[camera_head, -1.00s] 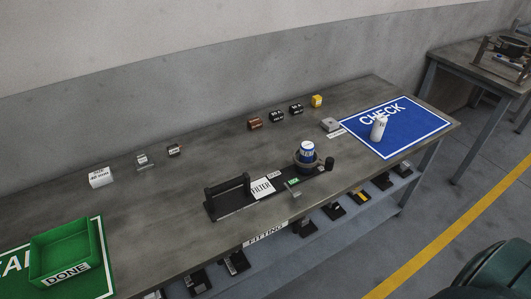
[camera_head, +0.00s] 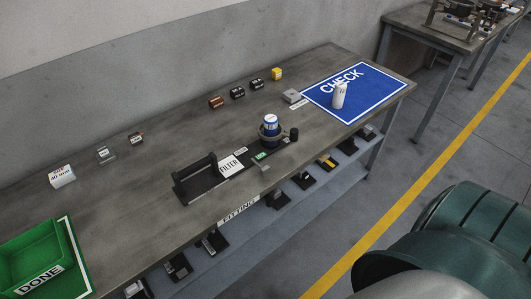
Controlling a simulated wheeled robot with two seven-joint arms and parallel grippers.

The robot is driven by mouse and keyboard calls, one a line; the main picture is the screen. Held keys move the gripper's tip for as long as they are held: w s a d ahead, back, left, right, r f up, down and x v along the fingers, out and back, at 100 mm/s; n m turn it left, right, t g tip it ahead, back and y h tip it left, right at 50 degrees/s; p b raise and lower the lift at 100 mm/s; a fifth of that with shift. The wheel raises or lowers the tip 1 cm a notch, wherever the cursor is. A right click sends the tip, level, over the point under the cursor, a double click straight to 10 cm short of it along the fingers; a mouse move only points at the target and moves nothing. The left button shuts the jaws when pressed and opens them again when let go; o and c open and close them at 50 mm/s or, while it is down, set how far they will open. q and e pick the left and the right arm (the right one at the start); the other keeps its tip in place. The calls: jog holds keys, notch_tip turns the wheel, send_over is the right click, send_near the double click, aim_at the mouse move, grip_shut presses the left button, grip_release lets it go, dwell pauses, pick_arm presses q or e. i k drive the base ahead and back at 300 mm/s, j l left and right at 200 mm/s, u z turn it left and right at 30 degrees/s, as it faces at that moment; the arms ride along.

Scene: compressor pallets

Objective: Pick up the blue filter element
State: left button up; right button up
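The blue filter element (camera_head: 271,125) stands upright in a dark round holder (camera_head: 281,139) on a black fixture on the workbench. It is blue with a white label and a light top. A white cylinder (camera_head: 339,95) stands on the blue CHECK mat (camera_head: 380,82). A dark green rounded body, which seems to be part of my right arm, fills the lower right corner. Neither of my grippers is in view, so I cannot see their fingers.
A green DONE bin (camera_head: 32,258) sits at the bench's left end. Small labelled boxes, including a yellow one (camera_head: 277,73), line the back. A black handled fixture (camera_head: 196,180) and a FILTER card (camera_head: 230,165) lie left of the filter. A lower shelf (camera_head: 262,235) holds several dark items.

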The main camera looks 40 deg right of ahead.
aim_at(270, 121)
jog(key=z, duration=0.4)
jog(key=l+z, duration=0.1)
jog(key=z, duration=0.7)
jog(key=l+z, duration=0.1)
jog(key=z, duration=0.3)
